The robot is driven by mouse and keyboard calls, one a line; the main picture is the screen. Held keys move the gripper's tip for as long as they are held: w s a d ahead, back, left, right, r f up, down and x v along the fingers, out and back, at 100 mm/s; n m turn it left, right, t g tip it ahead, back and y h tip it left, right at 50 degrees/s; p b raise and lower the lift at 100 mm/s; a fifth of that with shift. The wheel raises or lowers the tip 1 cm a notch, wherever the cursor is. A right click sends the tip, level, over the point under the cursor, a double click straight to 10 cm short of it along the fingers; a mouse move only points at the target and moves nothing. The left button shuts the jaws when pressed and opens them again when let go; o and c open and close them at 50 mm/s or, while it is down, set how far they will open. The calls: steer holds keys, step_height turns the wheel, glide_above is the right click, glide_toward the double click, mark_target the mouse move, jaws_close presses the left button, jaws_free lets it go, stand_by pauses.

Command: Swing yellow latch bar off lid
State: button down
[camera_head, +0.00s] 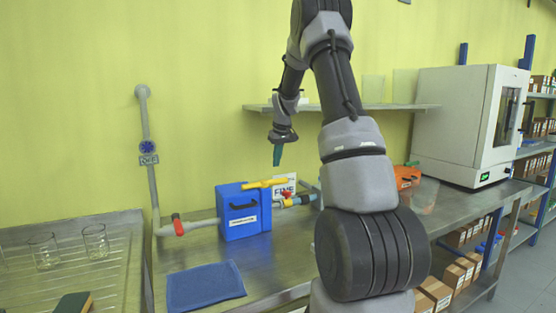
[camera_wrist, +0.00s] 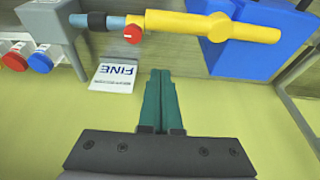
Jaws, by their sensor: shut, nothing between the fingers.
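A blue box (camera_head: 241,216) with a dark handle and a white label stands on the metal bench. The yellow latch bar (camera_head: 264,184) lies across the top of the box and reaches past its right edge. In the wrist view the yellow bar (camera_wrist: 212,27) runs level across the blue box (camera_wrist: 262,50), near the top of the picture. My gripper (camera_head: 277,155) hangs above and behind the box, apart from the bar. In the wrist view its green fingers (camera_wrist: 160,88) are together and empty.
A pipe with a red knob (camera_wrist: 132,34) lies beside the bar. A white FINE sign (camera_wrist: 114,77) is close to my fingers. A blue cloth (camera_head: 205,286) lies in front of the box. A shelf (camera_head: 400,106) and a white oven (camera_head: 455,120) are to the right.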

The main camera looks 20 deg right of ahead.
mark_target(265, 184)
steer(key=f, duration=0.1)
steer(key=s+f, duration=0.1)
steer(key=f, duration=0.1)
steer(key=s+f, duration=0.1)
steer(key=f, duration=0.1)
steer(key=shift+f, duration=0.15)
steer(key=shift+s+d+m, duration=0.1)
steer(key=shift+s+m, duration=0.25)
steer(key=shift+m, duration=0.25)
stand_by(0.4)
steer(key=shift+s+m+h, duration=0.6)
steer(key=shift+s+m, duration=0.1)
steer(key=shift+m, duration=0.3)
steer(key=s+a+m+g+h, duration=0.2)
steer(key=s+a+m, duration=0.3)
steer(key=m, duration=0.8)
steer(key=shift+s+m+g+h, duration=0.35)
steer(key=shift+s+g, duration=0.25)
steer(key=shift+s, duration=0.5)
steer(key=shift+a, duration=0.2)
